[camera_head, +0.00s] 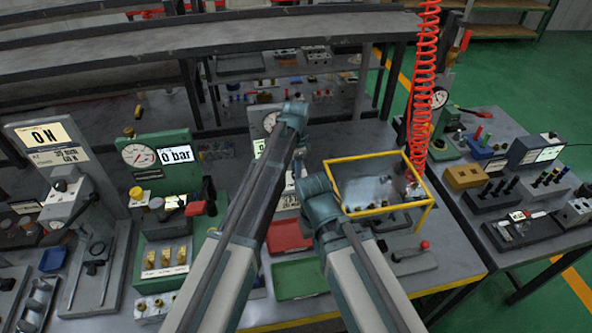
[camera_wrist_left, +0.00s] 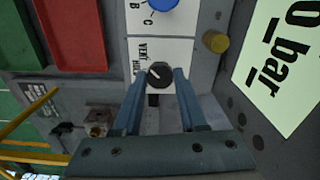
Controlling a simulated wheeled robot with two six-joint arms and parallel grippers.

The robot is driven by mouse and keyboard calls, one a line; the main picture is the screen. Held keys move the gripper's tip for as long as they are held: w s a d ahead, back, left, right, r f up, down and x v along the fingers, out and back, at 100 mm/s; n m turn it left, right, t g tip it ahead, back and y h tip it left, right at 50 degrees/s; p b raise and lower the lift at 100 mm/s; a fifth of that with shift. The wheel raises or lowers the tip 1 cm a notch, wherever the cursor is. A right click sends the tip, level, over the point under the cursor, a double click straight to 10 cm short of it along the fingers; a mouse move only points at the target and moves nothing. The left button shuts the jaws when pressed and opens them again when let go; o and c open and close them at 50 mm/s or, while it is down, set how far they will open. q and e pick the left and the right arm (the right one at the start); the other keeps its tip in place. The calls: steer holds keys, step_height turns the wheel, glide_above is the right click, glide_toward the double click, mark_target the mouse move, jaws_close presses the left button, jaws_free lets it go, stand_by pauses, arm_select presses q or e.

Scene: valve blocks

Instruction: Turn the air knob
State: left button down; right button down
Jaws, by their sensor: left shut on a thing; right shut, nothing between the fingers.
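In the left wrist view a round black knob (camera_wrist_left: 160,75) with a white pointer mark sits on a white labelled panel (camera_wrist_left: 158,54), with the word "VENT" partly readable beside it. My left gripper (camera_wrist_left: 159,83) has its two blue fingers on either side of this knob and is shut on it. In the head view my left arm (camera_head: 294,118) reaches over the middle of the bench, and the knob itself is hard to make out there. My right gripper (camera_head: 320,198) is lower, near the yellow-framed box, and shut; its fingertips are mostly hidden by the arm.
A blue knob (camera_wrist_left: 157,4) and a display reading "0 bar" (camera_wrist_left: 279,62) are close to the black knob. A red tray (camera_head: 288,235), a green tray (camera_head: 298,279) and a yellow-framed box (camera_head: 373,157) lie around my arms. A green gauge station (camera_head: 160,150) stands left.

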arm_select(q)
steer(key=n, duration=0.4)
steer(key=shift+n, duration=0.4)
steer(key=n, duration=0.4)
steer(key=shift+n, duration=0.3)
steer(key=n, duration=0.4)
steer(key=shift+n, duration=2.4)
steer(key=shift+c, duration=2.3)
jaws_free()
